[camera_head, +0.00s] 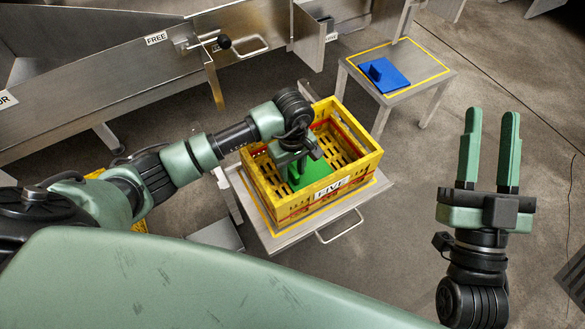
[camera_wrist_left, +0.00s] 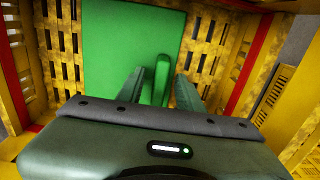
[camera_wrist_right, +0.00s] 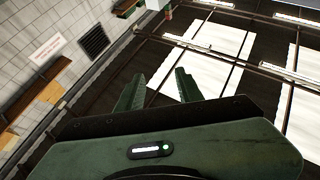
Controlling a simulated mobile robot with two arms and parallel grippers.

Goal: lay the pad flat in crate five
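The green pad (camera_wrist_left: 120,40) with its upright green handle (camera_wrist_left: 161,80) lies inside the yellow crate five (camera_head: 268,196), and looks flat on its slatted floor. In the head view part of the pad (camera_head: 318,170) shows beneath my left gripper (camera_head: 292,174). My left gripper (camera_wrist_left: 160,92) reaches down into the crate and is open, with one finger on each side of the handle and gaps visible beside it. My right gripper (camera_head: 489,150) is open and empty, off to the right of the crate, its fingers pointing up and away.
The crate stands on a low metal stand (camera_head: 285,238) with a bar handle. A blue pad with a handle (camera_head: 385,76) lies on a small metal table (camera_head: 425,72) at the back right. A metal chute labelled FREE (camera_head: 110,75) runs along the back left. Floor right of the crate is clear.

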